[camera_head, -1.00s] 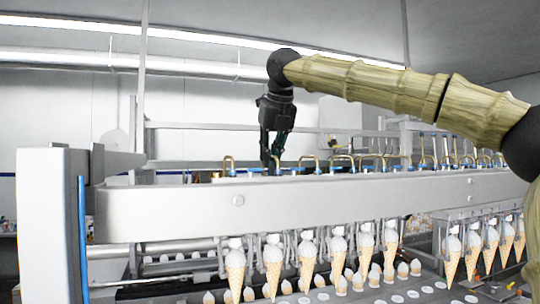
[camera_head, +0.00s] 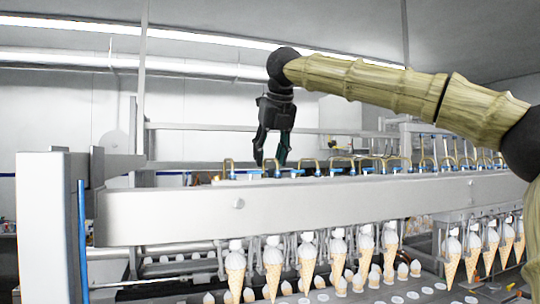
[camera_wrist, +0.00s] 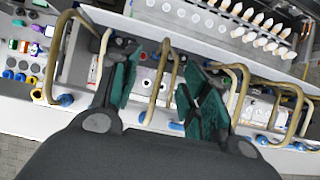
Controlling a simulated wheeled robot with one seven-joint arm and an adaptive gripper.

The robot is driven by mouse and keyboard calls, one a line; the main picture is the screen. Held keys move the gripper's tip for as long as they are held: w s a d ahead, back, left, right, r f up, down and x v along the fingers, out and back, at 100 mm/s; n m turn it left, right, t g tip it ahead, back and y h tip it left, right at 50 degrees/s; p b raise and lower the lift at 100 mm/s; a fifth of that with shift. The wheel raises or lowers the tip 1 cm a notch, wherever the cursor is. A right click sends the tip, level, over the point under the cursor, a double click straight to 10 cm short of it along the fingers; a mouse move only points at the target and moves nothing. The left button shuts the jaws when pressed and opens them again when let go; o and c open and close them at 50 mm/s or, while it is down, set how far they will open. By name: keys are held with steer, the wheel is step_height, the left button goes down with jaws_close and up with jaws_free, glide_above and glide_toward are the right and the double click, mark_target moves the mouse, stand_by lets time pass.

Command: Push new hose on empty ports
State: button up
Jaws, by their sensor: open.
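My gripper (camera_head: 270,160) hangs above the top rail of the cone machine in the head view, pointing down. In the wrist view my gripper (camera_wrist: 157,74) has its two green-padded fingers spread apart. A bent tan hose (camera_wrist: 158,85) shows between the fingers, and I cannot tell whether either finger touches it. Other hoses arch to the left (camera_wrist: 53,55) and to the right (camera_wrist: 240,90), with blue fittings (camera_wrist: 66,99) at their ends. A pale block with dark port holes (camera_wrist: 146,84) lies between the fingers, partly hidden by the hose and fingers.
The long metal rail (camera_head: 330,200) runs across the head view, with several hose arches (camera_head: 342,158) along its top. Ice-cream cones (camera_head: 272,268) hang below it. Several coloured small parts (camera_wrist: 22,46) lie at the left of the wrist view.

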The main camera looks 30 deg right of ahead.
steer(key=shift+r+p, duration=1.5)
steer(key=shift+r, duration=0.65)
steer(key=shift+a+f, duration=0.1)
